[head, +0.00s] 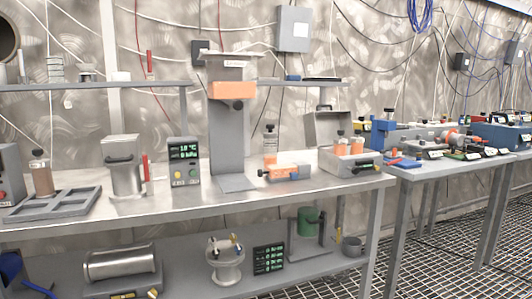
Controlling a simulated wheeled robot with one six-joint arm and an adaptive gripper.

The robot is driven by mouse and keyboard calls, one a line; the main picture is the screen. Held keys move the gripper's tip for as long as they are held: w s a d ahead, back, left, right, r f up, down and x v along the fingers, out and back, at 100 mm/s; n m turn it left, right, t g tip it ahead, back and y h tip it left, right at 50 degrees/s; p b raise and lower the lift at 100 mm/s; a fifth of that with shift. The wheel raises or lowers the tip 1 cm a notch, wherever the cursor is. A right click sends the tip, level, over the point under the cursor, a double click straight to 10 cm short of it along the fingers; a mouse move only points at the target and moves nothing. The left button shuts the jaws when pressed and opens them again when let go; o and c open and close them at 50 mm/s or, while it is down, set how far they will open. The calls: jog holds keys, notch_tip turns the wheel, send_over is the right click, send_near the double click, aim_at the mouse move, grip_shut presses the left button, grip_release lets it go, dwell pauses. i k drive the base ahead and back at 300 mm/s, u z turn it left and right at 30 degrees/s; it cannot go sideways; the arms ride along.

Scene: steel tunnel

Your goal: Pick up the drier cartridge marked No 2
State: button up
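No label reading No 2 can be made out at this size, so I cannot tell which item is that drier cartridge. A brown cylinder with a black knob (42,178) stands upright at a grey compartment tray (55,203) at the bench's left. A paler cylinder with a dark knob and orange lower part (270,143) stands behind an orange and grey fixture (285,171). Two small knobbed pieces, the left (341,138) and the right (357,144), stand at a grey box (350,163) at the bench's right. My gripper is not in view.
The steel bench (200,207) also carries a grey canister (124,165), a green-lit meter (185,163) and a tall press-like stand (232,130). A lower shelf holds a horizontal cylinder (121,264) and a spool (226,264). A second table (425,172) at right is crowded. Grating floor (440,240) shows at right.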

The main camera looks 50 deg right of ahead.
aim_at(340, 145)
jog(key=z, duration=2.15)
jog(key=k, duration=0.35)
jog(key=z, duration=0.65)
jog(key=i, duration=0.9)
jog(key=u, duration=0.95)
jog(key=i, duration=0.6)
jog(key=u, duration=0.7)
